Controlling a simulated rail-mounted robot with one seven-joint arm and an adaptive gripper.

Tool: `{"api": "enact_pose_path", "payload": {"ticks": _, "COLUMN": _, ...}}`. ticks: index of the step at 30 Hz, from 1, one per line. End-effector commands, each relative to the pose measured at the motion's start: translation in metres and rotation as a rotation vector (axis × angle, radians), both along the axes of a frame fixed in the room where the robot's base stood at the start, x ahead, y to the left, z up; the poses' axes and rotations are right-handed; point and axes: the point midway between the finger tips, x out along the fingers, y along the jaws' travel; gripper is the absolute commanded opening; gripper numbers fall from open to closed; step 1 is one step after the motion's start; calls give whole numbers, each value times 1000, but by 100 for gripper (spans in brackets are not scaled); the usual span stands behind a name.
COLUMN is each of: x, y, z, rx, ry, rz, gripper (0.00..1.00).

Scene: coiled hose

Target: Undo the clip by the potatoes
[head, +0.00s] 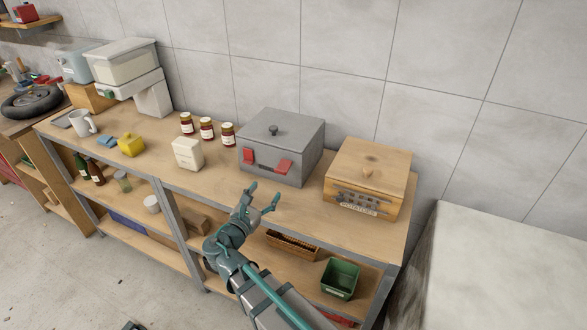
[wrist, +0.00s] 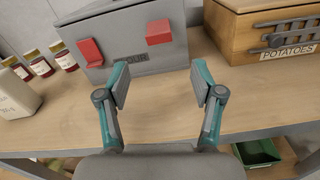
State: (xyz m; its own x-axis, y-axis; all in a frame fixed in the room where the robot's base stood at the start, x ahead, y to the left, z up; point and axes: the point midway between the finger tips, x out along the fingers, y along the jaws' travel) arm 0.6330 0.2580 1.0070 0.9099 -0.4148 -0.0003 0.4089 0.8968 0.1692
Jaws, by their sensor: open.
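A wooden box labelled POTATOES (head: 385,168) stands at the right end of the bench, with dark metal bars (wrist: 285,33) across its front above the label. To its left is a grey metal box (head: 290,135), whose label reads partly as FLOUR. It has two red clips on its front: the left one (wrist: 90,51) and the right one (wrist: 158,32), which is nearer the potatoes box. The right clip also shows in the head view (head: 284,167). My gripper (head: 264,194) is open and empty in front of the grey box, its fingers (wrist: 160,85) apart and clear of both clips.
Several red-lidded jars (head: 206,129) and a cream carton (head: 187,153) stand left of the grey box. A green bin (head: 341,278) and a wicker basket (head: 292,243) sit on the shelf below. The bench front (wrist: 165,115) before the grey box is clear.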

Motion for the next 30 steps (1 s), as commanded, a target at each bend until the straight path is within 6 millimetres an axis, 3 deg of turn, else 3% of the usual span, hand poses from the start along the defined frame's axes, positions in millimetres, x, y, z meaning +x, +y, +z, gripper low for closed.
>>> {"api": "enact_pose_path", "payload": {"ticks": 4, "x": 0, "y": 0, "z": 0, "rx": -122, "ry": 55, "rz": 0, "gripper": 67}}
{"api": "enact_pose_path", "payload": {"ticks": 11, "x": 13, "y": -6, "z": 2, "rx": -158, "ry": 72, "rz": -2, "gripper": 67}}
{"api": "enact_pose_path", "payload": {"ticks": 24, "x": 78, "y": -35, "z": 3, "rx": -155, "ry": 71, "rz": -3, "gripper": 67}}
{"api": "enact_pose_path", "payload": {"ticks": 30, "x": 95, "y": -43, "z": 2, "rx": -156, "ry": 70, "rz": -1, "gripper": 67}}
